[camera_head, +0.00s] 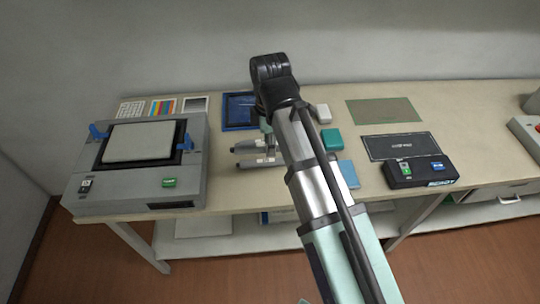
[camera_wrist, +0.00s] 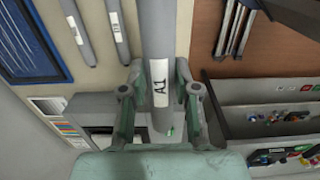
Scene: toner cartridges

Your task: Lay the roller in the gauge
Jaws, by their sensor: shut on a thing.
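My gripper (camera_wrist: 158,85) is shut on a grey roller (camera_wrist: 160,35) with a white label marked A1. The roller runs lengthwise between the two fingers in the wrist view, and its near end shows below the label. In the head view my arm hides the gripper and the held roller. No part is plainly marked as the gauge; a grey machine (camera_head: 140,185) with a pale pad, blue side clamps and a green display stands at the left of the table. It may be the gauge, but I cannot tell.
Two more labelled rollers (camera_head: 252,162) lie on the table beside my arm. A dark blue tray (camera_head: 238,124) is behind them. A teal block (camera_head: 332,138) and a black box with a green display (camera_head: 425,172) are to the right. Dark bins (camera_wrist: 265,120) with small parts show in the wrist view.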

